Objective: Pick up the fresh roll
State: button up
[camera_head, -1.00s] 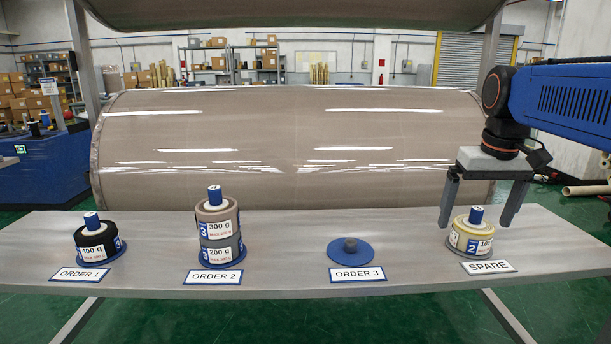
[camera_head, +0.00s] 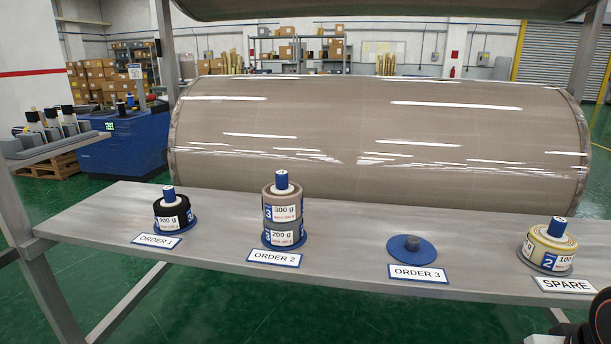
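None of the rolls is marked as fresh. A black 400 g roll (camera_head: 172,216) sits on the ORDER 1 base. A brown 300 g roll (camera_head: 284,205) is stacked on a grey 200 g roll (camera_head: 284,235) at ORDER 2. My gripper's fingers are not in view; only a dark part of my arm shows at the bottom right corner.
The grey table (camera_head: 340,250) carries the stations in a row, with bare surface between them. A huge brown wrapped roll (camera_head: 380,140) lies behind it. A blue machine (camera_head: 128,140) and grey equipment (camera_head: 50,135) stand at the left.

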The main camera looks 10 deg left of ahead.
aim_at(173, 211)
jog(key=u, duration=1.5)
